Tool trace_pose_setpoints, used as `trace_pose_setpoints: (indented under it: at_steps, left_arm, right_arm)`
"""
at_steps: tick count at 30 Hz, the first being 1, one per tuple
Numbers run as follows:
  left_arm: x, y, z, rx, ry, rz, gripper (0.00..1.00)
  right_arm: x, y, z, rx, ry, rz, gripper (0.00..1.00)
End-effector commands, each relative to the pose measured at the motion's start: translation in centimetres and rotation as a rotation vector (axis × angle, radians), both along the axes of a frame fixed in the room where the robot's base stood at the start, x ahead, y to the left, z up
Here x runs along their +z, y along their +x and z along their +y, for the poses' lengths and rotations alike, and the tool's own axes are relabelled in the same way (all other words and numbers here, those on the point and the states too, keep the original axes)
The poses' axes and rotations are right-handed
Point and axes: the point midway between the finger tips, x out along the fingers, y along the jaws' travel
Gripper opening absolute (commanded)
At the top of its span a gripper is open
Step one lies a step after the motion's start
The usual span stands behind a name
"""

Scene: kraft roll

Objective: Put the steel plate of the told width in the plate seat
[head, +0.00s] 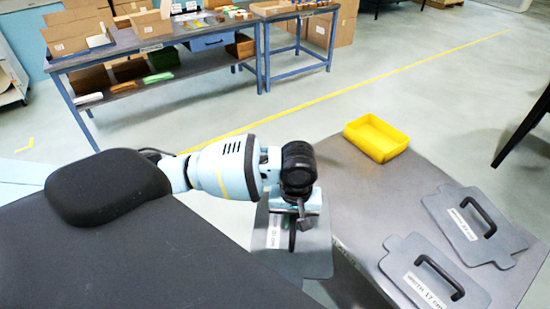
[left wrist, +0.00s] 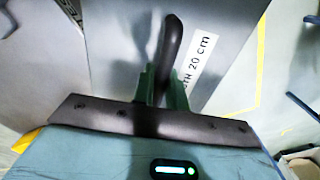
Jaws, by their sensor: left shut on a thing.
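My left gripper (head: 303,215) is shut on the black handle (left wrist: 170,50) of a grey steel plate (head: 317,262). In the left wrist view the label on this plate (left wrist: 125,35) reads 20 cm. The plate is held at the left edge of the grey table, partly hidden by my gripper. A second plate (head: 398,250), labelled width 17 cm, lies on the table at the front right. A third plate (head: 442,208) lies behind it; its label is too small to read surely. Both have black handles. I cannot make out the plate seat. My right gripper is not in view.
A yellow tray (head: 376,139) stands empty at the back of the grey table (head: 345,205). The table's middle is clear. A blue-framed workbench (head: 150,45) with boxes stands farther back, with open floor between.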

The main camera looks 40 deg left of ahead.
Motion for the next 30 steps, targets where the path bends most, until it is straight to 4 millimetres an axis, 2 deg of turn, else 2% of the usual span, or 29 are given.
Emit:
trace_pose_setpoints:
  at_steps: [1, 6, 14, 30]
  left_arm:
    - [-0.6, -1.2, -0.2, -0.085, -0.003, -0.002, 0.00]
    - [-2.4, -4.0, -0.6, -0.323, -0.003, -0.003, 0.00]
    - [-4.3, -6.9, -1.0, -0.568, -0.003, -0.004, 0.00]
    - [-4.2, -6.7, -1.2, -0.564, -0.004, -0.007, 0.00]
  right_arm:
    - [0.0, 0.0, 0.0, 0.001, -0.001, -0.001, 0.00]
    - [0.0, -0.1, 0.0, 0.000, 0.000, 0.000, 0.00]
    - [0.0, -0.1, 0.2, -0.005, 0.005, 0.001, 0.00]
    - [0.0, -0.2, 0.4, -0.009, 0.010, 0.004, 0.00]
